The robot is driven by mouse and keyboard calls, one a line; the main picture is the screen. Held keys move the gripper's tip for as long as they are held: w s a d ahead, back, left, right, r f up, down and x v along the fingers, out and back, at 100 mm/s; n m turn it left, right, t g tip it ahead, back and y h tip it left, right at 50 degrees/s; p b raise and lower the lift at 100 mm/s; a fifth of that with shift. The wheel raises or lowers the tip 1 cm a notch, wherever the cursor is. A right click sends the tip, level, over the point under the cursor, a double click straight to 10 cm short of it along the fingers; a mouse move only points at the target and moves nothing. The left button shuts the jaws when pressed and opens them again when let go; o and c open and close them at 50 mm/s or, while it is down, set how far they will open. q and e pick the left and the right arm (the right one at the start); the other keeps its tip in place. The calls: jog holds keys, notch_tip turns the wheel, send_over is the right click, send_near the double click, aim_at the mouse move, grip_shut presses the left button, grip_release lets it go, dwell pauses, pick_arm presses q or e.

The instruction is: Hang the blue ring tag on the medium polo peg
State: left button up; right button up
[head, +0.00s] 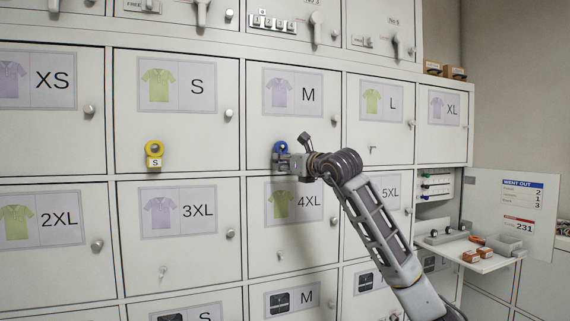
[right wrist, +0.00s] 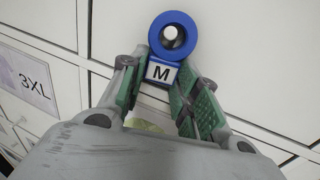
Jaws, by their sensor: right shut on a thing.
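The blue ring tag (head: 279,147) is at the lower left of the medium polo door (head: 268,122), which has a purple shirt picture and "M". In the right wrist view the tag (right wrist: 187,24) is a blue ring with an "M" plate below. The pale round end of the peg (right wrist: 170,33) shows inside the ring's hole; I cannot tell how far the ring is over it. My right gripper (head: 285,160) is shut on the tag's plate, with its green-padded fingers (right wrist: 155,84) on either side. My left gripper is not in view.
A yellow ring tag (head: 154,148) marked "S" hangs on the small polo door to the left. Closed locker doors with round knobs surround the medium door. At right, an open compartment has a shelf (head: 484,262) holding small items.

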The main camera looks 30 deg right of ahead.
jog(key=o, duration=0.9)
jog(key=shift+c, duration=0.2)
jog(key=shift+s+d, duration=0.1)
jog(key=shift+s, duration=1.05)
jog(key=s, duration=0.9)
jog(key=shift+s, duration=0.35)
jog(key=shift+d, duration=0.1)
